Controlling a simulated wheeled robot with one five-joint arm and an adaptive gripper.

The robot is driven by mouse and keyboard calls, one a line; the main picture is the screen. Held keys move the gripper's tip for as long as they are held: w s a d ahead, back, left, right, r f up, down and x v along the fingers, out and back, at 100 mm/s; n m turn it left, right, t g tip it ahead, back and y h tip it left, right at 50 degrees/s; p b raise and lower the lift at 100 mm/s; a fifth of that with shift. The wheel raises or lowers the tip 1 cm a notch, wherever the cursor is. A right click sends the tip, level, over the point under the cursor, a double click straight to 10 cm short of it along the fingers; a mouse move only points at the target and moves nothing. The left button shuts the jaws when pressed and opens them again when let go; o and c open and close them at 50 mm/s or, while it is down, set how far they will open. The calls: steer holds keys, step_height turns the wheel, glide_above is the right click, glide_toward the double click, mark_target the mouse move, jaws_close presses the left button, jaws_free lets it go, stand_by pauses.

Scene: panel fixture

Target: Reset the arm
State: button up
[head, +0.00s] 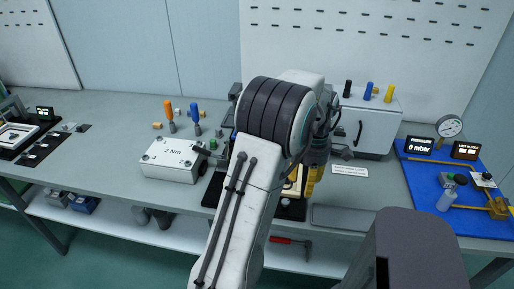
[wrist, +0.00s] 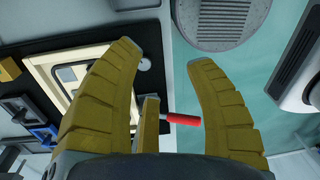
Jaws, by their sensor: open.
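In the head view the yellow fingers (head: 314,181) show only in part behind my arm, over the middle of the bench. Below them is a fixture with a black base and a cream frame (wrist: 92,52), mostly hidden by my arm in the head view. In the wrist view the left finger overlaps this frame, while the right finger is over the teal floor. I cannot tell whether the gripper touches anything.
A white 2 Nm box (head: 170,158) stands left of my arm. A white cabinet (head: 372,125) stands behind it, and a blue board with a gauge (head: 449,126) lies to the right. A red-handled tool (head: 282,240) lies on the lower shelf.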

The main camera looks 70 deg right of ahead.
stand_by(0.4)
steer(key=w+a+f+m+y, duration=0.1)
steer(key=a+f+m, duration=0.15)
steer(key=m, duration=0.65)
steer(key=a+f+m, duration=0.1)
steer(key=a+m, duration=0.2)
steer(key=m, duration=0.6)
steer(key=w+a+r+n+h, duration=0.1)
steer(key=w+a+r, duration=0.2)
steer(key=w+a, duration=0.55)
steer(key=w+a+r+n, duration=0.1)
steer(key=w+a+r, duration=0.2)
steer(key=w+a, duration=0.55)
steer(key=w+a+r+n+t, duration=0.1)
steer(key=w+a+n, duration=0.3)
steer(key=a, duration=0.5)
steer(key=w+a+r+n+t, duration=0.2)
steer(key=w+a+r+n, duration=0.2)
steer(key=a+n, duration=0.5)
steer(key=shift+w+r+h, duration=0.3)
steer(key=shift+h, duration=0.1)
